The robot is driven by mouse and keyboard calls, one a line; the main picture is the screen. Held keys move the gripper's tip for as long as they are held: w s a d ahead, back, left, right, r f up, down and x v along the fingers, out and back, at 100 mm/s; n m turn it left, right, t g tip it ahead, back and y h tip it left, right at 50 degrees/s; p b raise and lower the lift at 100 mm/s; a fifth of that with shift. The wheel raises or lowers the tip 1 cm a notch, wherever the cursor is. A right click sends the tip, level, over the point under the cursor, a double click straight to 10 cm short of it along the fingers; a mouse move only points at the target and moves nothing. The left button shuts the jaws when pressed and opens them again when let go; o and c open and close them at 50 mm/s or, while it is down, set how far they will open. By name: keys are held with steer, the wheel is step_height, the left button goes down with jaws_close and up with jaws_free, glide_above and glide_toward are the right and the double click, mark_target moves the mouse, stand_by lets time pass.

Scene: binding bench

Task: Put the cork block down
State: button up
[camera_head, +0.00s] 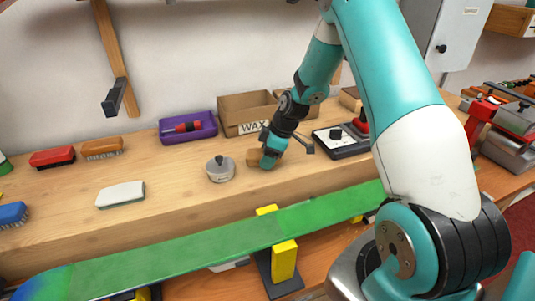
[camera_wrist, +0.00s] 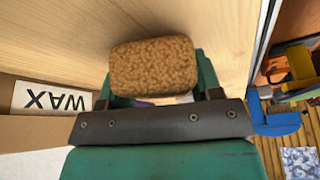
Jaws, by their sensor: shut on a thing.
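The cork block (camera_head: 253,158) is brown and speckled. It sits between the fingers of my gripper (camera_head: 265,157), low over the wooden bench, just right of a round grey tin (camera_head: 220,169). In the wrist view the cork block (camera_wrist: 153,66) fills the gap between the two green fingers of my gripper (camera_wrist: 155,82), which is shut on it. The bench top (camera_wrist: 60,35) shows behind the block. I cannot tell whether the block touches the bench.
A cardboard WAX box (camera_head: 245,112) stands behind the gripper, with a purple tray (camera_head: 188,128) to its left. A black-and-white device (camera_head: 340,142) lies to the right. A green board (camera_head: 190,247) runs along the front. Bare bench lies between the tin and a white-topped block (camera_head: 120,194).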

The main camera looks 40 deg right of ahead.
steer(key=shift+f+b, duration=0.35)
steer(key=o, duration=1.2)
steer(key=shift+r, duration=0.1)
